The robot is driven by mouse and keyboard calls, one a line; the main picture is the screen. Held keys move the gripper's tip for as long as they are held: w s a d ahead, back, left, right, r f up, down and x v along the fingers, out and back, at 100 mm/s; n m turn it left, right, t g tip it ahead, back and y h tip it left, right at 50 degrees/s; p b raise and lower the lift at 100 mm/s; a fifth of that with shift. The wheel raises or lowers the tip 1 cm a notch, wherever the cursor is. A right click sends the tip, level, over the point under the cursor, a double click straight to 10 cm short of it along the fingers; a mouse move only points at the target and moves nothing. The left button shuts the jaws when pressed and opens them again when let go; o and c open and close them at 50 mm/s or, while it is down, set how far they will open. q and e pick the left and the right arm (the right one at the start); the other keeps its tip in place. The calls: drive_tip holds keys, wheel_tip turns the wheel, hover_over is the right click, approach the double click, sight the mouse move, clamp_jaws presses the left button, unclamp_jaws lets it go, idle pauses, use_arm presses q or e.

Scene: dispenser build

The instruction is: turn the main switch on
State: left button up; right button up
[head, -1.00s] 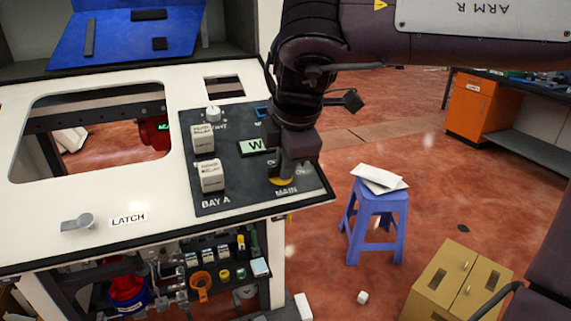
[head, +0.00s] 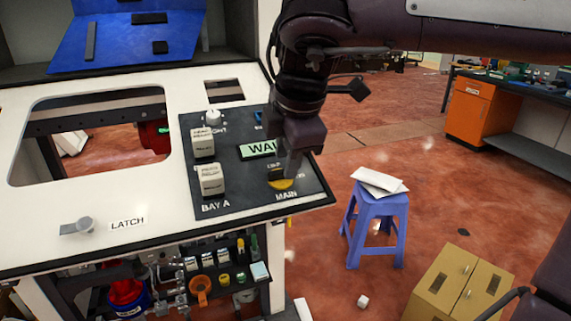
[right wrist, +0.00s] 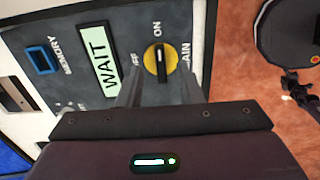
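The main switch (head: 281,184) is a yellow disc with a black bar knob, near the front right corner of the dark panel. In the right wrist view the switch (right wrist: 161,61) shows clearly, and its bar lines up with the ON label; OFF is at its side. My right gripper (head: 290,166) is over the panel beside the switch and partly covers it in the head view. In the right wrist view the right gripper's fingers (right wrist: 160,92) are apart with nothing between them, just short of the knob. My left gripper is not in view.
A lit display (right wrist: 98,62) reading WAIT is beside the switch. Two pale relay blocks (head: 203,142) (head: 211,180) and a white knob (head: 212,117) stand on the panel. A latch handle (head: 77,226) is at left. A blue stool (head: 376,222) stands on the floor at right.

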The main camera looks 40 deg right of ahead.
drive_tip(key=v, duration=0.5)
drive_tip(key=shift+r, duration=0.1)
idle(0.3)
